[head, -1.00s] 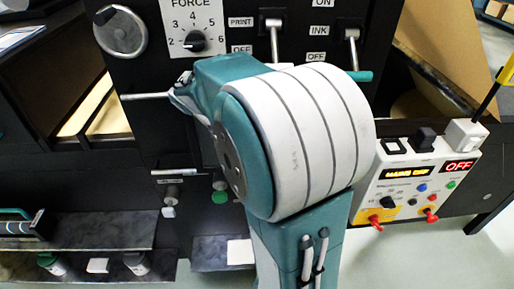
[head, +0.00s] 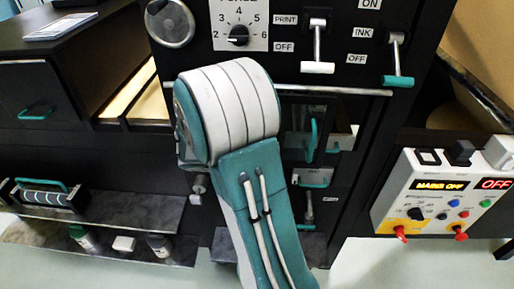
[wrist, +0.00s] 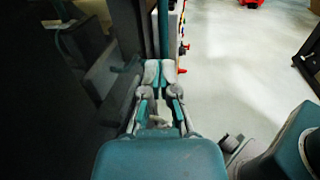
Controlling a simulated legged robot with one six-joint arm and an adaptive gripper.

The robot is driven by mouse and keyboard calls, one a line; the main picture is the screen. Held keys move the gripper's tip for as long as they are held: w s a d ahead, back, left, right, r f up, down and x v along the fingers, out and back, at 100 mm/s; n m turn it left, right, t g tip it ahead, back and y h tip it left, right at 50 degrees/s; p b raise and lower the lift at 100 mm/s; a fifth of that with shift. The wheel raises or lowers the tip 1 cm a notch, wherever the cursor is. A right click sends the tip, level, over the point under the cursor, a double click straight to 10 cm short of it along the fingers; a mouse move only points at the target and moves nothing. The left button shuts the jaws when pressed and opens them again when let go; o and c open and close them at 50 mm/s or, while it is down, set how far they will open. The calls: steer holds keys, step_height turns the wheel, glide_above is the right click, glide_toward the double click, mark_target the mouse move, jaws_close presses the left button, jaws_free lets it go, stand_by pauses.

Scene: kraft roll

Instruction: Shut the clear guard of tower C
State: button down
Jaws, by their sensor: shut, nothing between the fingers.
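My gripper (wrist: 158,70) is shut and empty in the wrist view; in the head view my own arm hides it. A vertical teal bar (wrist: 163,30) stands just beyond the fingertips; I cannot tell whether they touch. In the head view, a black machine front with a FORCE dial (head: 238,35) fills the middle. Right of my arm, an upright teal handle (head: 312,140) shows at a dark recess. No tower letter is readable, and I cannot make out the clear guard's surface or its position for sure.
A PRINT lever (head: 318,67) and an INK lever (head: 397,81) stick out above. A control box (head: 440,195) reading MAINS OFF, with red knobs, stands at right. Low shelves (head: 110,235) with jars lie at left. Pale floor (wrist: 235,75) is open at right in the wrist view.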

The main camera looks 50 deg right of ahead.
mark_target(301, 146)
steer(key=shift+x, duration=3.7)
steer(key=shift+s+a, duration=0.15)
steer(key=shift+s, duration=0.1)
